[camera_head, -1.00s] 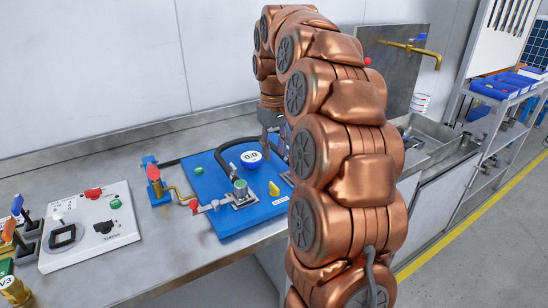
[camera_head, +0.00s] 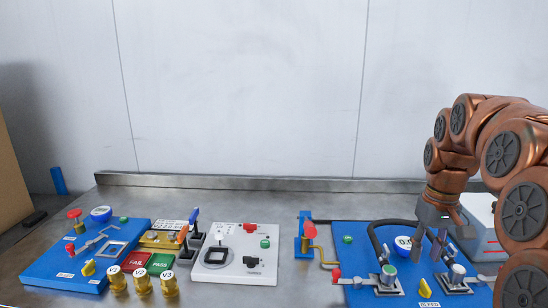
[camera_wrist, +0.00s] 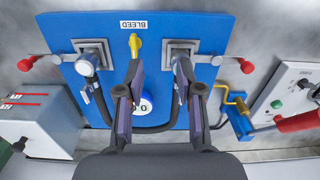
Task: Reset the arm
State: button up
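My copper-coloured arm comes in from the right in the head view and bends down. My gripper (camera_head: 431,240) points down over the right blue pump board (camera_head: 365,295). In the wrist view my gripper (camera_wrist: 158,72) is open, with two dark fingers apart and nothing between them. Below it on the board are a yellow BLEED knob (camera_wrist: 134,45), two grey fittings (camera_wrist: 88,62) and (camera_wrist: 181,58), and a round blue-rimmed gauge (camera_wrist: 146,103) partly hidden by the fingers. I cannot tell whether the fingers touch anything.
A white switch panel (camera_head: 234,270) stands left of the board. Further left are a second blue board (camera_head: 60,272), red FAIL and green PASS blocks (camera_head: 159,263) and several brass weights (camera_head: 142,284). A grey box (camera_head: 478,224) stands behind my gripper. The wall closes off the back.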

jog(key=s+a+p, duration=0.3)
jog(key=s+a, duration=0.9)
jog(key=s, duration=0.1)
jog(key=s+a+f+p, duration=0.1)
jog(key=s+a+f, duration=0.1)
jog(key=s, duration=0.5)
jog(key=s+a+f+g+p, duration=0.1)
jog(key=s+a+f+p, duration=0.1)
jog(key=s, duration=0.6)
jog(key=shift+f+g, duration=0.3)
jog(key=shift+f, duration=0.2)
